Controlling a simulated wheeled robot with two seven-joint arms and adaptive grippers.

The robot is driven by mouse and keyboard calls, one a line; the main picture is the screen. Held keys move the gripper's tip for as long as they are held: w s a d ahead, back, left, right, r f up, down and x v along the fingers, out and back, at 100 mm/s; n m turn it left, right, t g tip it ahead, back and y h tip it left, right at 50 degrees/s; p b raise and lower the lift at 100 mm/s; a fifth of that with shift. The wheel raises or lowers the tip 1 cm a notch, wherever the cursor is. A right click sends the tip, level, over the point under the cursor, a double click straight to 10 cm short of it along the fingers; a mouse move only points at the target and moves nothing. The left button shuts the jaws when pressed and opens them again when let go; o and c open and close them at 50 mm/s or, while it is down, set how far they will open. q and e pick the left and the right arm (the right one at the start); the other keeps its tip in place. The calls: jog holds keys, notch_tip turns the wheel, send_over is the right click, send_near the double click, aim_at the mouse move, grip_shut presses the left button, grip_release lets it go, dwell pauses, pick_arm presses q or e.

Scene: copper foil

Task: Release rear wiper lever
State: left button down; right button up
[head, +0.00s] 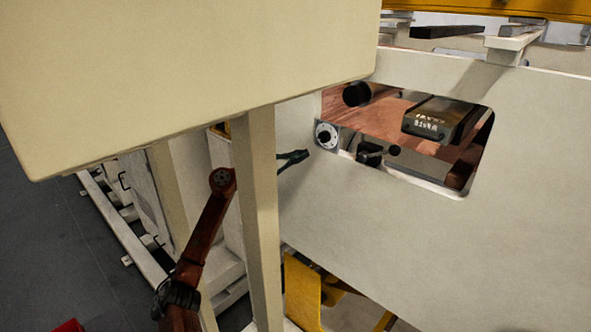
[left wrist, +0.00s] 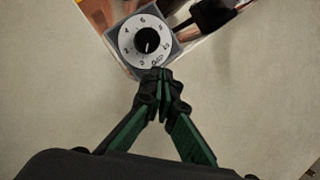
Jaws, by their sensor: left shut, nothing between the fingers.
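My left gripper (head: 304,155) is shut and empty, with green and black fingers. Its tips point at the left edge of the opening in the cream panel, just left of a white dial. In the left wrist view the closed fingertips (left wrist: 160,74) are at the lower edge of the dial plate (left wrist: 166,66); I cannot tell if they touch. A black block (head: 369,154) with a round black knob (head: 394,150) sits inside the opening, right of the dial. I cannot tell for sure which part is the rear wiper lever. My right gripper is not in view.
The dial (head: 326,136) is numbered, with a black centre knob. A black cylinder (head: 356,94) and a dark labelled box (head: 438,118) are in the copper-coloured opening. A large cream housing (head: 180,70) on posts (head: 257,220) stands in front of my left arm.

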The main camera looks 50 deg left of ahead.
pick_arm(q)
jog(key=shift+w+a+f+n+y, duration=0.1)
jog(key=shift+a+f+n, duration=0.3)
jog(key=shift+f, duration=0.45)
jog(key=shift+w+a+f+n+y, duration=0.1)
jog(key=shift+a+f+n, duration=0.1)
jog(key=shift+f+n, duration=0.55)
jog(key=shift+a+f+n+y, duration=0.1)
jog(key=shift+a+f+n, duration=0.25)
jog(key=shift+f, duration=0.6)
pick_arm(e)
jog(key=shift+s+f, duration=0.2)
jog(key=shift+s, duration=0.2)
